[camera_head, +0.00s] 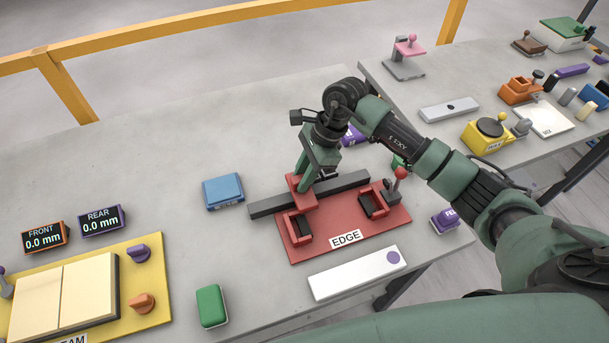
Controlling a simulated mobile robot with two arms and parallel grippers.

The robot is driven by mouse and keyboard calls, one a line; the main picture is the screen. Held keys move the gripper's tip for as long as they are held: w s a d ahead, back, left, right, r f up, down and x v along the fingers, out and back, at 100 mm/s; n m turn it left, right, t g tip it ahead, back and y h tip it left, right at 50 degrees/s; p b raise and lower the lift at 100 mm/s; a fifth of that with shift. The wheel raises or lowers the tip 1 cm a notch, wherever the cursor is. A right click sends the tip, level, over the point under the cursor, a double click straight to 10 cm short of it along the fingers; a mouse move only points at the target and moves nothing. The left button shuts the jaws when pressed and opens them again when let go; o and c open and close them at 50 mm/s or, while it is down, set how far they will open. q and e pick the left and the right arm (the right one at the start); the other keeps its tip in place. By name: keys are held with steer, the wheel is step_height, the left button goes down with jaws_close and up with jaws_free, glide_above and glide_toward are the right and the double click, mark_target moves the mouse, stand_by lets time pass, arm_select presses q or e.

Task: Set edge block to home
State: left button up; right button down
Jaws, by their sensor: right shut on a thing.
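The red plate labelled EDGE (345,237) lies on the stone slab. A long dark bar (262,208) runs along its back and sticks out past its left side. A red block (303,203) stands at the plate's back left, by the bar. My right gripper (308,184) comes down from above and is shut on this red block. The fingers partly hide the block's top, so I cannot tell whether it touches the plate. A second red part with a dark insert (373,203) sits at the plate's right. My left gripper is not in view.
A red-knobbed lever (399,176) stands at the plate's back right. A white strip (357,273) lies in front. A blue block (222,191) and a green block (211,306) are to the left. Readouts FRONT (44,237) and REAR (101,220) both show 0.0 mm.

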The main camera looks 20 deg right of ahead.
steer(key=a+b, duration=0.3)
steer(key=a, duration=0.6)
steer(key=shift+s, duration=0.15)
steer(key=shift+r, duration=0.1)
steer(key=c, duration=1.2)
jaws_free()
steer(key=shift+d, duration=0.1)
steer(key=shift+d+r, duration=0.15)
steer(key=shift+r, duration=0.1)
steer(key=b+v, duration=0.2)
steer(key=v, duration=0.5)
